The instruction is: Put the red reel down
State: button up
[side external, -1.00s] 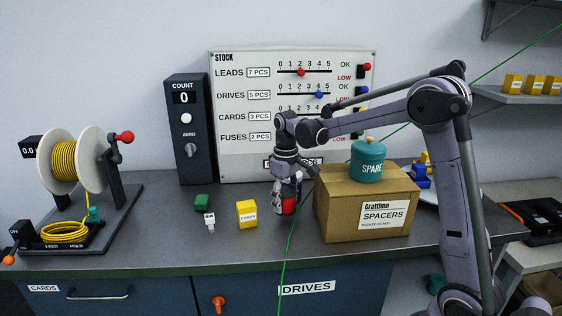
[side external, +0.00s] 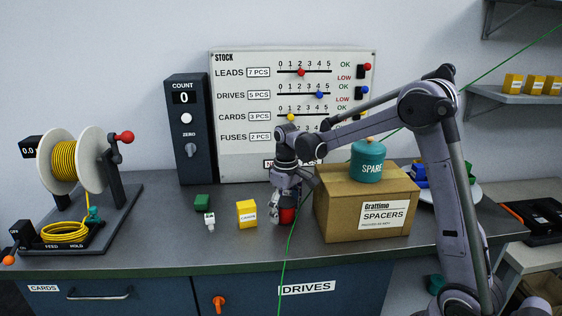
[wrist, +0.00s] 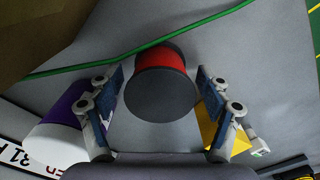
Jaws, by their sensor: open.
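The red reel (side external: 287,216), a red drum with dark round end flanges, stands on the grey bench just left of the cardboard box in the side view. In the wrist view, the red reel (wrist: 160,80) sits between the two fingers with its dark end facing the camera. My gripper (side external: 283,208) is low over the bench around the reel. In the wrist view, my gripper (wrist: 160,92) is open, with a gap on each side of the reel. The fingers partly hide the reel in the side view.
The cardboard SPACERS box (side external: 355,210), with a teal SPARE pot (side external: 368,161) on top, is close on the right. A yellow box (side external: 246,213) is left. A purple-white cylinder (wrist: 60,125) is near one finger. A green wire (wrist: 110,58) passes close to the reel.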

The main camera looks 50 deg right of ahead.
aim_at(286, 203)
notch_tip(286, 203, up, 12)
jog(key=s+a+t, duration=0.3)
jog(key=s+a, duration=0.5)
jog(key=s, duration=0.1)
jog(key=shift+s+r+t, duration=0.2)
jog(key=shift+r+t, duration=0.15)
jog(key=shift+t, duration=0.05)
jog(key=s+a+f+t, duration=0.1)
jog(key=s, duration=0.1)
jog(key=s+a+f+t, duration=0.1)
jog(key=s+a+f, duration=0.1)
jog(key=s, duration=0.1)
jog(key=s+a+f+t, duration=0.1)
jog(key=s+f, duration=0.1)
jog(key=shift+s+a+f, duration=0.25)
jog(key=shift+s+a, duration=0.1)
jog(key=shift+s, duration=0.05)
